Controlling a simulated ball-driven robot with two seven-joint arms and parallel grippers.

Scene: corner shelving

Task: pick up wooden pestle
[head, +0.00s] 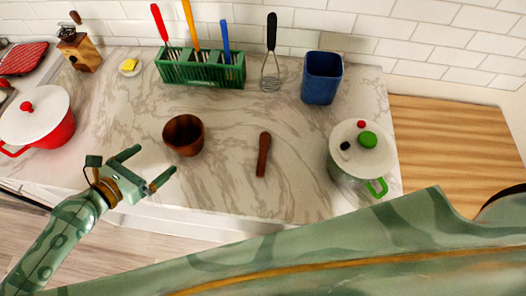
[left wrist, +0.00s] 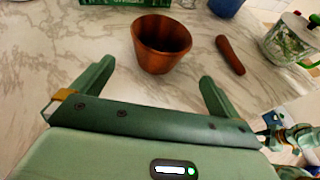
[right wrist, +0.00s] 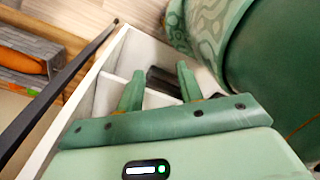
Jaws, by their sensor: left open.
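The wooden pestle (head: 264,154) is a dark reddish-brown rod lying on the marble counter, right of the wooden mortar (head: 184,135). My left gripper (head: 150,168) is open and empty, at the counter's front edge, left of and nearer than the mortar. Its fingers (left wrist: 152,88) point toward the mortar, apart from it. My right gripper (right wrist: 157,88) shows only in its wrist view, with its fingers apart and nothing between them, away from the counter top.
A white-lidded pot (head: 341,178) stands right of the pestle, a red pot (head: 62,131) at the left. Counter around the pestle is clear.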

